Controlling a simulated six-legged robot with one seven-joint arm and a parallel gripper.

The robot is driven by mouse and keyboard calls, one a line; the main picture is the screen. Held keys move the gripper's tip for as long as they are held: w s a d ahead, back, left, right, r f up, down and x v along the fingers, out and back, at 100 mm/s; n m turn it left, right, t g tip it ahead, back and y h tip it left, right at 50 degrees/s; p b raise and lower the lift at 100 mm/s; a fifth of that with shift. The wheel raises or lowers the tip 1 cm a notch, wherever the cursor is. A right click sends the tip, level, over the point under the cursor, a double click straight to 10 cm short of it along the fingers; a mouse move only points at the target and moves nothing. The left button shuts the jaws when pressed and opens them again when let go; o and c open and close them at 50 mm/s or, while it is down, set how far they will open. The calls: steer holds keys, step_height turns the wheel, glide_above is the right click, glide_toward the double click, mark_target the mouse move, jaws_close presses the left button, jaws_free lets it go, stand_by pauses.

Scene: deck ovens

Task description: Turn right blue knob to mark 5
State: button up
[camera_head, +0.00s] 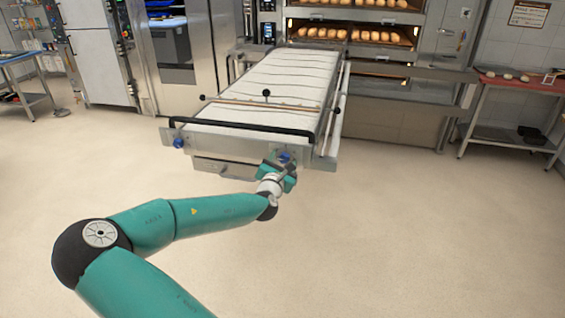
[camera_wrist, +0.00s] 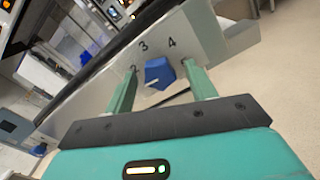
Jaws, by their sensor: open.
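The right blue knob (camera_head: 284,156) sits on the front metal panel of the long loader. In the wrist view the knob (camera_wrist: 158,72) is between my two green fingers, with a small pale line on its lower left. The marks 3 and 4 show above it, and a partly covered 2 shows by the left finger. Mark 5 is not visible. My gripper (camera_wrist: 161,69) is open, with one finger on each side of the knob. I cannot tell if either finger touches it. In the head view my gripper (camera_head: 278,172) is at the panel's right end.
A second blue knob (camera_head: 178,143) is at the panel's left end. A black handle bar (camera_head: 240,127) runs above the panel. The white loader belt (camera_head: 275,85) extends back to the deck oven (camera_head: 350,35) with bread. A red-topped table (camera_head: 515,85) stands right. The front floor is clear.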

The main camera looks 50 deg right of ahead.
steer(key=c, duration=1)
